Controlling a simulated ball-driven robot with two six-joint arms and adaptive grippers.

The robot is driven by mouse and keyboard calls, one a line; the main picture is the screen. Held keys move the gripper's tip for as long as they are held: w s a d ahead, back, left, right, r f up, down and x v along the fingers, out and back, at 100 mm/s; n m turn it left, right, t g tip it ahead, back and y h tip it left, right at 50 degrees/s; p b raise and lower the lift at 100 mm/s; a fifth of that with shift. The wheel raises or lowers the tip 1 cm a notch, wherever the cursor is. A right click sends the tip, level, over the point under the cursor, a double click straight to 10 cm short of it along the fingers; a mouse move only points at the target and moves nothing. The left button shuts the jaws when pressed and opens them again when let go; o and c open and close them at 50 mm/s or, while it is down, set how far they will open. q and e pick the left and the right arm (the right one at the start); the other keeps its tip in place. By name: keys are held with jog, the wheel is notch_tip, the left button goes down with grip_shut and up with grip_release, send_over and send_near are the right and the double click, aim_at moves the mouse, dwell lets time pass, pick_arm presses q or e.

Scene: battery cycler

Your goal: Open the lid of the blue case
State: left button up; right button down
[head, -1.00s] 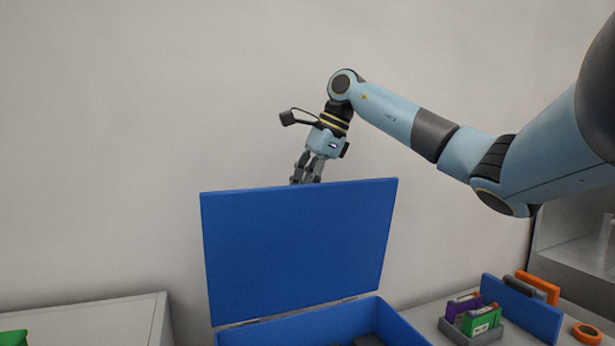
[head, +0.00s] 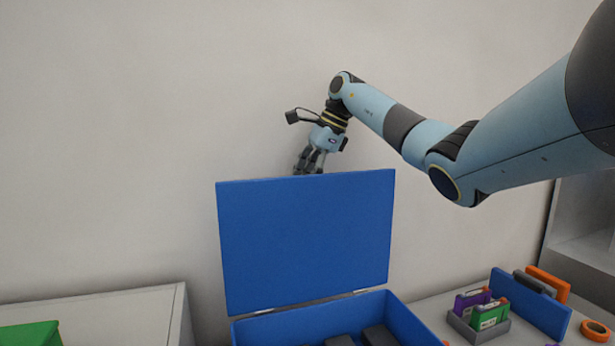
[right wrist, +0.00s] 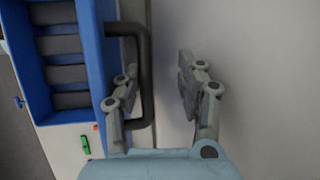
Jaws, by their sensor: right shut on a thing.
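The blue case (head: 405,322) stands on the counter at the bottom of the head view, open, with dark blocks inside. Its blue lid (head: 305,240) stands up steeply from the hinge along the back edge. My right gripper (head: 308,172) is behind the lid's top edge, its fingertips partly hidden. In the right wrist view, the dark lid handle (right wrist: 143,75) runs between the fingers of the right gripper (right wrist: 158,92), which is shut on it. The lid's edge (right wrist: 108,60) shows beside the handle. My left gripper is out of view.
A grey tray (head: 478,337) with purple and green cartridges, a blue rack (head: 530,303) and an orange ring (head: 597,331) are right of the case. A green box (head: 30,334) sits on the left cabinet (head: 120,315). The wall is close behind the lid.

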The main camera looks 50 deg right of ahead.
jog(key=c, duration=1.3)
grip_release()
jog(key=shift+f, duration=0.45)
jog(key=shift+c, duration=0.2)
jog(key=shift+w+d+f, duration=0.2)
jog(key=shift+w+d, duration=0.1)
jog(key=shift+w, duration=0.05)
jog(key=shift+r, duration=0.15)
jog(key=v, duration=1.1)
jog(key=shift+s+r, duration=0.2)
jog(key=shift+r, duration=0.3)
